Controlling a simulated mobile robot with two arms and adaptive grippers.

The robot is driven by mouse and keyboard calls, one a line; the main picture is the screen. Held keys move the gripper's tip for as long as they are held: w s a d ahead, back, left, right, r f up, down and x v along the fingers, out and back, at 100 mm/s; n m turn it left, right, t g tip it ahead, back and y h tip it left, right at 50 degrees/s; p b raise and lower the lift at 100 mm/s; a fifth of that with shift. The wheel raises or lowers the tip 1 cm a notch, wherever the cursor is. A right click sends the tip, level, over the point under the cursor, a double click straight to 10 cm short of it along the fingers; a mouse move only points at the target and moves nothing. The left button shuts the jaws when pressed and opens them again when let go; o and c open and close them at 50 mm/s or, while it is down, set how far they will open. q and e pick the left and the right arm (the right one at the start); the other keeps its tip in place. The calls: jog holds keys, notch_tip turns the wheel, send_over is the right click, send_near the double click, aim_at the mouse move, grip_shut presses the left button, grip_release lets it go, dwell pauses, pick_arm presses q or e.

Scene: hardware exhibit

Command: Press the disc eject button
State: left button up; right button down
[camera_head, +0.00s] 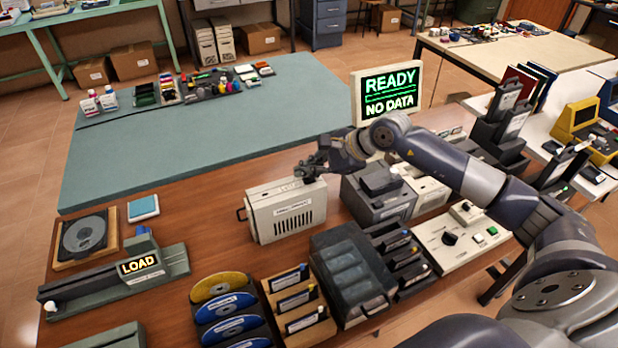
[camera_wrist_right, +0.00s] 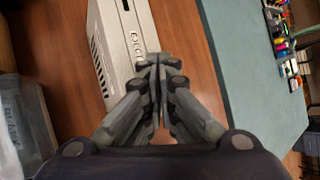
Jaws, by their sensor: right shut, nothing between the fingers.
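A beige metal unit (camera_head: 285,216) with a front label, vent slots and a side handle stands mid-table. My right gripper (camera_head: 308,172) is shut and empty at the top right rear corner of this unit, its fingers pointing down. In the right wrist view the shut fingertips (camera_wrist_right: 157,62) overlap the edge of the beige unit (camera_wrist_right: 118,45); I cannot tell whether they touch it. I cannot make out a button marked for disc eject; the fingers may hide part of the unit's top. My left gripper is not in view.
A lit READY / NO DATA display (camera_head: 388,94) stands behind the arm. A control panel (camera_head: 440,246) with a black knob and small buttons is at right. A LOAD device (camera_head: 125,285), a disc tray (camera_head: 88,235) and coloured discs (camera_head: 228,328) are at left and front. The teal mat (camera_head: 200,150) has free room.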

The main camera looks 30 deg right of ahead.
aim_at(308, 180)
jog(key=shift+f+b, duration=0.35)
jog(key=shift+b, duration=0.05)
jog(key=shift+r, duration=0.1)
dwell(0.5)
jog(key=shift+r, duration=0.75)
jog(key=shift+p, duration=0.3)
jog(key=shift+r+p, duration=1.05)
jog(key=shift+r, duration=1.45)
